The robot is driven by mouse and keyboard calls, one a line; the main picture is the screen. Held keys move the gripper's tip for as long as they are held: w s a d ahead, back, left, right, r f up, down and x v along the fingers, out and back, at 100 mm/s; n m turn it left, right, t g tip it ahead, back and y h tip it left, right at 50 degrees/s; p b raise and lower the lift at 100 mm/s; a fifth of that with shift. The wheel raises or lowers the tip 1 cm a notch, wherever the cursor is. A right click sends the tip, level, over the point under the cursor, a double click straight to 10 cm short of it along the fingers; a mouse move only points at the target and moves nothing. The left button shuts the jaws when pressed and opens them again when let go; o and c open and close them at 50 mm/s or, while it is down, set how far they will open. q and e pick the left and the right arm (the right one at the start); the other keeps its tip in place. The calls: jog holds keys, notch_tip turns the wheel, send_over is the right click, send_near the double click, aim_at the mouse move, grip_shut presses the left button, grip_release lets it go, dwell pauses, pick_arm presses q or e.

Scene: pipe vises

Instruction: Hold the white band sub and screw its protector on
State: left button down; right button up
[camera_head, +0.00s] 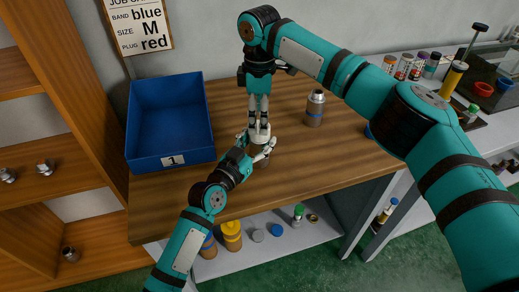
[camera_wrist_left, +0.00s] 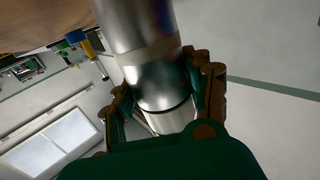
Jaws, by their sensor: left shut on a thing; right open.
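My left gripper (camera_head: 262,148) is shut around a metal sub over the middle of the table. The left wrist view shows this sub (camera_wrist_left: 155,60) as a grey steel cylinder between the fingers, with a pale ring (camera_wrist_left: 170,119) at its near end. In the head view a brownish part of the sub (camera_head: 260,160) shows below the fingers. My right gripper (camera_head: 259,128) points straight down just above the left one and is open. Its fingertips are at the sub's top; whether they touch it is unclear. I cannot make out a protector there.
A blue bin (camera_head: 133,160) marked 1 stands at the table's left. Coloured containers line a side counter at right. A job card (camera_head: 138,25) hangs behind. The table's front right is clear.

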aim_at(259, 146)
jog(key=shift+f, duration=2.2)
jog(key=c, duration=1.2)
jog(key=m, duration=0.3)
jog(key=shift+m, duration=0.3)
jog(key=shift+c, duration=0.2)
jog(key=m, duration=0.3)
jog(key=shift+w+d, duration=0.1)
jog(key=o, duration=1.3)
